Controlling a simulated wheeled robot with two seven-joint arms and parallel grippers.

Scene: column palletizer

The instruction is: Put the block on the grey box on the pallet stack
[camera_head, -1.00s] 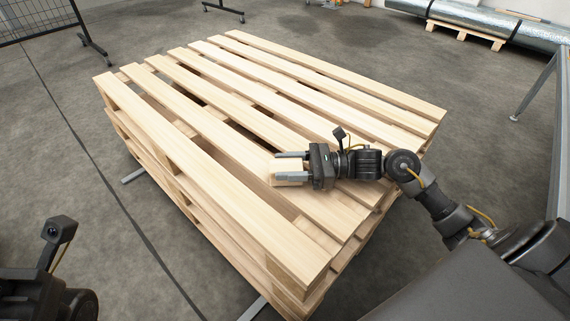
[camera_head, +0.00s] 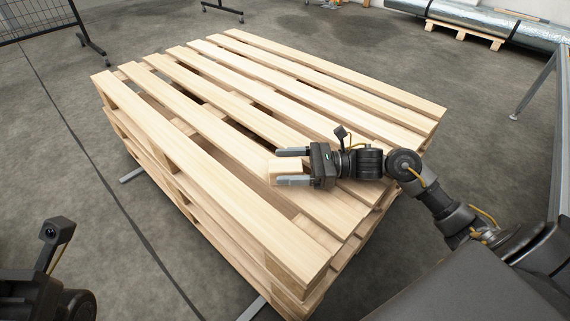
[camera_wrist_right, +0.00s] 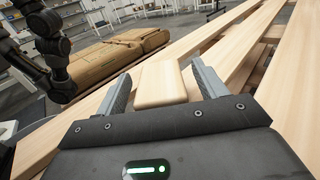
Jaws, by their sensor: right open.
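The block (camera_head: 286,168) is small, pale wood, with rounded edges. It lies on the top slats of the pallet stack (camera_head: 215,140) near its right front part in the head view. My right gripper (camera_head: 292,167) is open, with one finger on each side of the block. In the right wrist view the block (camera_wrist_right: 160,84) sits between the spread fingers, with a gap beside each. My left arm shows at the bottom left of the head view, but its fingers are outside the picture. I see no grey box in either view.
Silver wrapped rolls (camera_head: 480,25) lie on a small pallet at the back right. A metal frame leg (camera_head: 533,88) stands at the right. A mesh fence (camera_head: 38,18) is at the back left. The pallet's other slats are clear. A brown load (camera_wrist_right: 115,58) shows in the wrist view.

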